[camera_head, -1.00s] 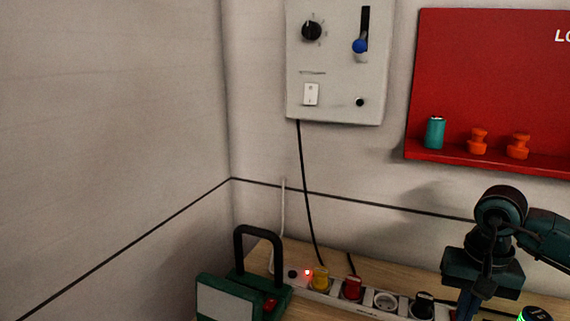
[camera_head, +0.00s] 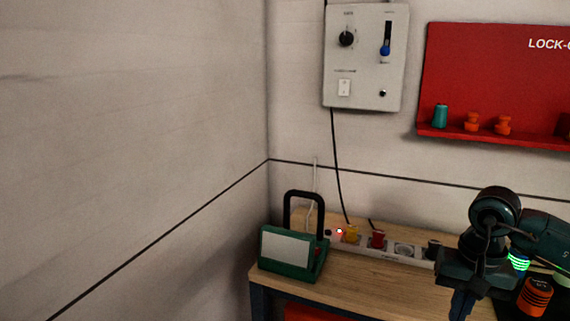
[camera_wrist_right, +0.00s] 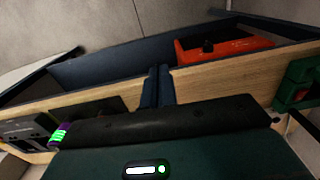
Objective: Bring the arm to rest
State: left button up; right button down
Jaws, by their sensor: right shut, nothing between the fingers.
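My right arm comes in from the right in the head view. Its gripper (camera_head: 462,305) points down in front of the wooden bench (camera_head: 345,290), with the tips near the lower picture edge. In the right wrist view the two dark blue fingers (camera_wrist_right: 158,86) stand close together, shut, with nothing between them. Behind them in that view lie a wooden strip (camera_wrist_right: 215,82) and a dark blue frame. My left gripper is in neither view.
A green lamp-like box (camera_head: 290,250) with a black handle stands on the bench's left end. A power strip (camera_head: 378,250) with coloured plugs runs along the back. A grey control panel (camera_head: 364,60) and red board (camera_head: 490,75) hang above.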

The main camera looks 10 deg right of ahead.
jog(key=s+a+f+m+g+y, duration=0.1)
jog(key=a+f+y, duration=0.15)
jog(key=a, duration=0.45)
jog(key=s+a+f+m+y, duration=0.15)
jog(key=a+y, duration=0.25)
jog(key=a, duration=0.4)
jog(key=a+r+m+t+y, duration=0.4)
jog(key=a+m+t+y, duration=0.7)
jog(key=m, duration=1.3)
jog(key=d+f+m+t+h, duration=0.25)
jog(key=f+m+h, duration=0.5)
jog(key=m, duration=0.75)
jog(key=d+f+m+t+h, duration=0.25)
jog(key=f+m+h, duration=0.25)
jog(key=f+m, duration=0.75)
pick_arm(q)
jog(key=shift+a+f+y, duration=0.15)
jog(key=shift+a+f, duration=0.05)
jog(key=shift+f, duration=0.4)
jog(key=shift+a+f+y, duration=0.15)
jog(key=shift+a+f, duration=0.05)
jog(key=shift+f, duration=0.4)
pick_arm(e)
jog(key=s+d+f+m+g+h, duration=0.1)
jog(key=s+f+m+g, duration=0.3)
jog(key=s+m, duration=0.4)
jog(key=shift+s+d+f+m+h, duration=0.25)
jog(key=shift+f+m+h, duration=0.25)
jog(key=shift+f+m, duration=0.25)
